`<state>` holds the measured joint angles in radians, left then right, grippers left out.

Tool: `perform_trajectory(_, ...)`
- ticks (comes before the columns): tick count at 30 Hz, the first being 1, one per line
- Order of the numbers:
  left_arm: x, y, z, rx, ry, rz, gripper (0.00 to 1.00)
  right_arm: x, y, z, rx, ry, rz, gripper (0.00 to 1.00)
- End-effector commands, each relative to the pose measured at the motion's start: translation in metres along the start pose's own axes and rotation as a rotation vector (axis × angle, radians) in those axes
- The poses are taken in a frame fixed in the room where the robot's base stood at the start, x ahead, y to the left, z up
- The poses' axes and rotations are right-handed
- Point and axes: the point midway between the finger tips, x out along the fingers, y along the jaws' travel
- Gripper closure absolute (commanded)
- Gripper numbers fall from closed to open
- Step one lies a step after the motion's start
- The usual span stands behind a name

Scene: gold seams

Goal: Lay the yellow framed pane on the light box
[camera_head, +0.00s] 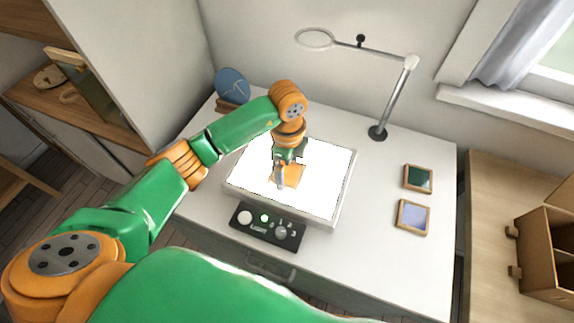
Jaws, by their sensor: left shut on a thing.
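The light box (328,178) is a broad, glowing white panel with a pale rim, lying on the white table. My left gripper (281,184) is over the left-middle part of the panel, pointing down. It is shut on the yellow framed pane (294,179), which shows orange-yellow against the bright surface. The gripper and wrist hide part of the pane. I cannot tell whether the pane touches the panel or hangs just above it. My right gripper is not in view.
A green framed pane (418,179) and a lilac framed pane (412,217) lie on the table's right side. A black control panel (266,226) sits in front of the light box. A magnifier lamp (392,100) stands behind, and a blue disc (232,85) at the back left.

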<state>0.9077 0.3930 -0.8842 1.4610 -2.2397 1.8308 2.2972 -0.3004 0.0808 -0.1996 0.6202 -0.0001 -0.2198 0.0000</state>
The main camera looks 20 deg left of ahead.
Motion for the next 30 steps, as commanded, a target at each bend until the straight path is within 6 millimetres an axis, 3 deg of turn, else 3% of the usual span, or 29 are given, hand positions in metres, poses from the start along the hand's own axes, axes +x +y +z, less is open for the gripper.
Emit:
perform_trajectory(4, 0.004, 0.0, 0.0, 0.0, 0.0, 0.0, 0.78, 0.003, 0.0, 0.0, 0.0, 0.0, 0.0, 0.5)
perform_trajectory(5, 0.004, 0.0, 0.0, 0.0, 0.0, 0.0, 0.06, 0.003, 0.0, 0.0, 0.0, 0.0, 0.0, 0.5)
perform_trajectory(6, 0.003, 0.0, 0.0, 0.0, 0.0, 0.0, 0.0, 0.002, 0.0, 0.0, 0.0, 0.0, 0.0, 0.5)
perform_trajectory(13, 0.001, 0.0, 0.0, 0.0, 0.0, -0.001, 0.0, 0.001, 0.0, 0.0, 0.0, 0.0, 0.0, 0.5)
perform_trajectory(17, -0.011, -0.001, 0.0, 0.0, 0.001, -0.005, 0.0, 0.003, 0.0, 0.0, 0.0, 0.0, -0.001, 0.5)
perform_trajectory(22, -0.052, -0.001, 0.0, 0.001, 0.0, -0.008, 0.0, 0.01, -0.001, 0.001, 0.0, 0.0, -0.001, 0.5)
perform_trajectory(25, -0.085, -0.002, 0.001, -0.001, -0.003, -0.008, 0.0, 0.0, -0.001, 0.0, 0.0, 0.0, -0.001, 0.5)
perform_trajectory(30, -0.114, -0.001, 0.001, -0.001, -0.001, -0.004, 0.0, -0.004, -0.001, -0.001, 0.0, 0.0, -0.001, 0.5)
